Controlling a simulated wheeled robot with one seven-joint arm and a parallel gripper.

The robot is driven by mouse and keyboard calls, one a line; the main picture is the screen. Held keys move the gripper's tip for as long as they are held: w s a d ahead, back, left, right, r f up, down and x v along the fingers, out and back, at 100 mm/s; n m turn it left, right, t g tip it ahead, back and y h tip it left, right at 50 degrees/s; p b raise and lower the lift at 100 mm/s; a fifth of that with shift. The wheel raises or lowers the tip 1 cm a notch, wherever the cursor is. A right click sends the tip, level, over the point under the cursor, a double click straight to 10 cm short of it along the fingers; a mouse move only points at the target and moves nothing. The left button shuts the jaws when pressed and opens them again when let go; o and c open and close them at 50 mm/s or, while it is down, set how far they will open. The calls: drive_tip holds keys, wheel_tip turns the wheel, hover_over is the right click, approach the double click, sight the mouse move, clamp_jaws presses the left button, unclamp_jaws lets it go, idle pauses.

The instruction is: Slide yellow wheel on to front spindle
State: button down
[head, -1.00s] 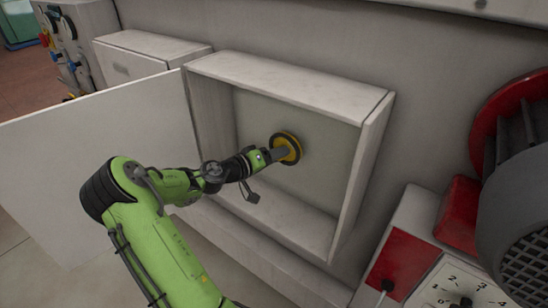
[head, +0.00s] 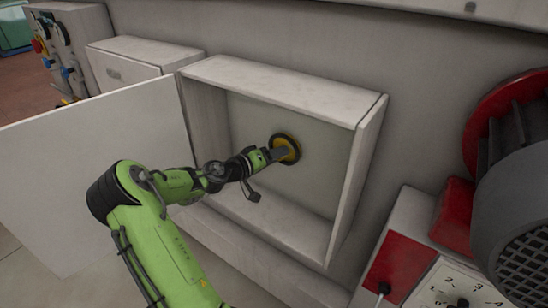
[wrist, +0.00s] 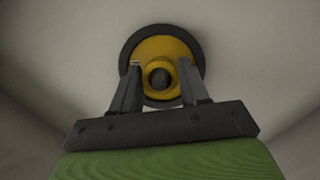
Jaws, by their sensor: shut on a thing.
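The yellow wheel (head: 287,149) has a dark rim and is inside the open white cabinet (head: 283,80), close to its back panel. In the wrist view the wheel (wrist: 160,48) faces me, with a round dark centre (wrist: 159,77) that may be its bore or a spindle end. My gripper (wrist: 159,72) is shut on the wheel, one finger on each side of its raised yellow hub. In the head view my gripper (head: 277,154) reaches into the cabinet from the left and partly covers the wheel. I cannot make out the front spindle clearly.
The cabinet's white door (head: 95,175) stands open to the left, beside my arm. A smaller closed box (head: 140,55) is behind it. A grey motor with a red housing (head: 500,120) and a dial panel (head: 455,285) stand at the right.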

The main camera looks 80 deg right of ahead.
drive_tip(key=shift+d, duration=0.1)
drive_tip(key=shift+c, duration=2.4)
unclamp_jaws()
drive_tip(key=shift+w+a, duration=0.3)
drive_tip(key=shift+a, duration=0.05)
drive_tip(key=b+v, duration=0.1)
drive_tip(key=v, duration=1.4)
drive_tip(key=shift+s, duration=0.15)
